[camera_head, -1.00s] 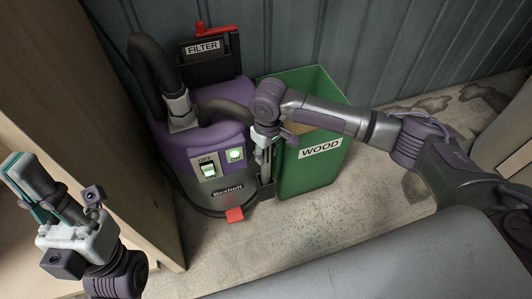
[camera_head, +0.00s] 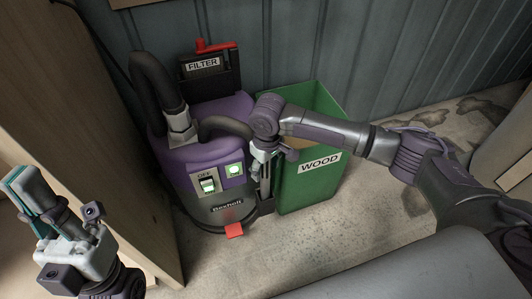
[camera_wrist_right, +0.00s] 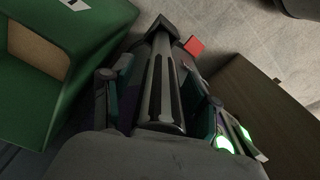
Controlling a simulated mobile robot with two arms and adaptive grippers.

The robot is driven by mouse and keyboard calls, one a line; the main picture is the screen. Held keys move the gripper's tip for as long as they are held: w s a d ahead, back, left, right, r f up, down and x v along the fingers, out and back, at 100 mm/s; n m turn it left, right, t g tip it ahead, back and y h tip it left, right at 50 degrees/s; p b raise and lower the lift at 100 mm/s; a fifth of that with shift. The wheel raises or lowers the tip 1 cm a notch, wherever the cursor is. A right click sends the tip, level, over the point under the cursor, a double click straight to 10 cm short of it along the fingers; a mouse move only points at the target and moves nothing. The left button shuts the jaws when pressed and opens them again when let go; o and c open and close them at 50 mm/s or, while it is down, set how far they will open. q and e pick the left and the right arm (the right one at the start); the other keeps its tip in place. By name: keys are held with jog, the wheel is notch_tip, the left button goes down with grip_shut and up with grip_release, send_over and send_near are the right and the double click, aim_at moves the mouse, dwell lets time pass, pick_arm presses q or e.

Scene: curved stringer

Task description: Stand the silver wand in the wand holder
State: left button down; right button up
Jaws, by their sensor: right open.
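The silver wand (camera_wrist_right: 158,85) runs down between the fingers of my right gripper (camera_wrist_right: 160,100) in the right wrist view. Its far end meets the dark wand holder (camera_wrist_right: 160,27). In the head view the wand (camera_head: 265,183) looks upright beside the vacuum, with its foot at the holder (camera_head: 265,207) low on the vacuum's right side. My right gripper (camera_head: 262,160) is open, with its fingers on either side of the wand. Its wrist hides the wand's top. My left gripper (camera_head: 30,195) is raised at the far left, away from the wand; its finger opening is unclear.
The purple and grey vacuum (camera_head: 190,160) has a lit green light and a red pedal (camera_head: 234,230). A green WOOD bin (camera_head: 310,185) stands close to its right. A wooden cabinet (camera_head: 120,170) stands left. Floor in front is clear.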

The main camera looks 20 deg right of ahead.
notch_tip(320, 180, up, 6)
jog(key=shift+s+r+p, duration=0.1)
jog(key=shift+s+p, duration=0.05)
jog(key=shift+p, duration=1.1)
notch_tip(320, 180, up, 5)
jog(key=shift+s+f+p, duration=0.1)
jog(key=shift+p, duration=0.85)
pick_arm(q)
jog(key=w+d+f+g+y, duration=0.1)
jog(key=w+f+g+y, duration=0.2)
jog(key=w+f+g, duration=0.9)
jog(key=shift+w+d+f+g+y, duration=0.2)
jog(key=shift+w+d+g+y, duration=0.15)
jog(key=shift+w, duration=0.3)
pick_arm(e)
jog(key=shift+d+r, duration=0.1)
jog(key=shift+r, duration=0.3)
